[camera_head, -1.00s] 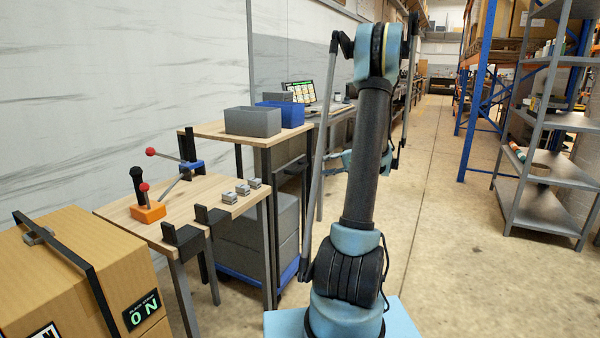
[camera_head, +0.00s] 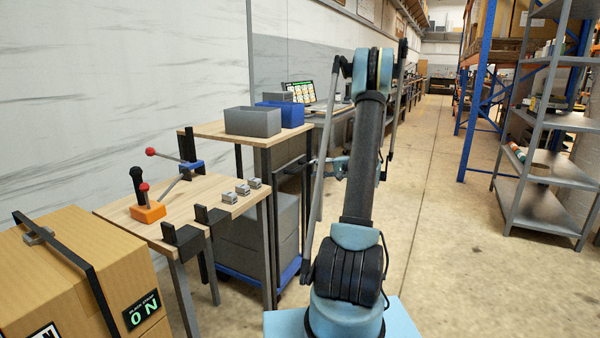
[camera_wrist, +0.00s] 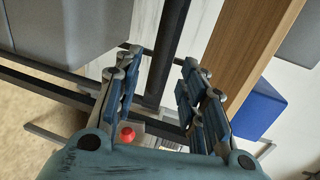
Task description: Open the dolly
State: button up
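The dolly has a blue base (camera_head: 290,274) with stacked grey crates (camera_head: 262,235) on it, standing under and beside the wooden tables. A dark bar frame (camera_head: 290,168) stands at its right side, near my gripper. My gripper (camera_wrist: 160,72) is open. In the wrist view a black bar (camera_wrist: 168,45) shows between its two blue-padded fingers, and I cannot tell if they touch it. In the head view my gripper (camera_head: 325,168) is partly hidden behind my arm. Grey crates (camera_wrist: 60,30) fill the upper left of the wrist view.
A wooden table (camera_head: 120,208) holds an orange-based lever (camera_head: 148,211) and small grey blocks (camera_head: 243,189). A higher table carries a grey bin (camera_head: 253,121) and a blue bin (camera_head: 290,112). A cardboard box (camera_head: 60,270) is at left. Shelving (camera_head: 540,200) stands right; the aisle floor is clear.

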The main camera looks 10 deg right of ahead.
aim_at(302, 168)
jog(key=x, duration=0.9)
jog(key=shift+a, duration=0.1)
grip_shut()
